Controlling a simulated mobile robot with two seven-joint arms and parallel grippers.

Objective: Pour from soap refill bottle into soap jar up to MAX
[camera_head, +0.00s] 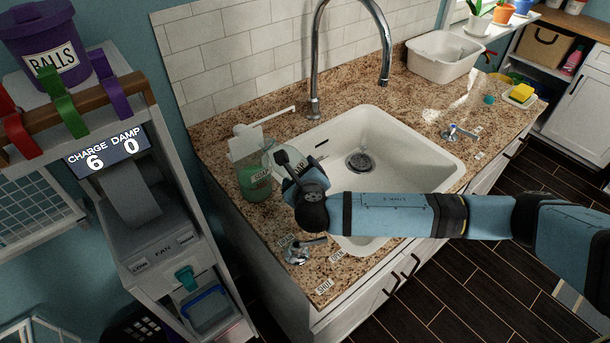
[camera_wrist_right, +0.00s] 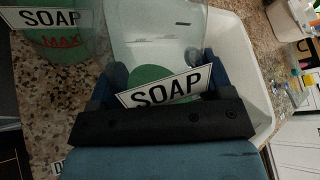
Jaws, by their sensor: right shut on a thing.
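The soap jar (camera_head: 255,183) is clear with green soap inside and stands on the granite counter left of the sink. In the right wrist view the jar (camera_wrist_right: 62,48) is at upper left, with a SOAP label and red MAX mark; its exact fill level is hard to judge. My right gripper (camera_head: 303,175) is shut on the clear soap refill bottle (camera_head: 283,152), just right of the jar. In the right wrist view the bottle (camera_wrist_right: 150,40) shows a SOAP label and some green soap, between the fingers (camera_wrist_right: 155,85). My left gripper is out of view.
The white sink (camera_head: 425,150) with a tall faucet (camera_head: 313,70) lies right of the jar. A white tub (camera_head: 445,58) stands at the back. Small metal fittings (camera_head: 297,252) sit on the front counter. A shelf unit (camera_head: 150,240) stands close at left.

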